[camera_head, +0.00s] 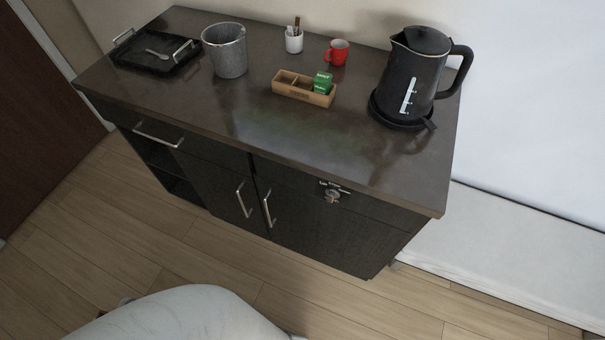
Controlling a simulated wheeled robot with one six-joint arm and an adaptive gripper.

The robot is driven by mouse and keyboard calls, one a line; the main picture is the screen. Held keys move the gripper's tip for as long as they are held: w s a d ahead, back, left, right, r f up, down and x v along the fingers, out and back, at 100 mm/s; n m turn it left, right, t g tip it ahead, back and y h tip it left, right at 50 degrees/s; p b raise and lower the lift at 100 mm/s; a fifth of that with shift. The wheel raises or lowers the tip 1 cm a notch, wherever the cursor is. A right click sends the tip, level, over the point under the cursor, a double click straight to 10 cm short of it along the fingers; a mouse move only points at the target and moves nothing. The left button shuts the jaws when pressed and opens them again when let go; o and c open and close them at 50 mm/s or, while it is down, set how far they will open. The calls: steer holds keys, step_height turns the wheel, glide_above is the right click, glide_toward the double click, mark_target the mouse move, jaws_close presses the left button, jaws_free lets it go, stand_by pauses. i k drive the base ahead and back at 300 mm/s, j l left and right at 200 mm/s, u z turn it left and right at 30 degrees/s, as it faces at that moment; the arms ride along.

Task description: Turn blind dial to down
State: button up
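The blind dial (332,197) is a small round metallic knob on the dark front face of the vanity (385,225), right of the two door handles and just under the countertop edge. Small pale lettering shows above it. The dial is too small for me to tell which way it points. A rounded white part of my own body fills the bottom left of the picture. My gripper is not in view, and nothing is touching the dial.
On the countertop stand a black kettle (415,75), a wooden box with green packets (290,88), a red mug (337,52), a white cup (294,42), a grey bucket (228,55) and a black tray (125,55). The floor before the vanity is clear.

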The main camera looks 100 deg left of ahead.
mark_target(331, 194)
steer(key=u, duration=1.9)
steer(key=k+l, duration=0.1)
steer(key=k, duration=0.4)
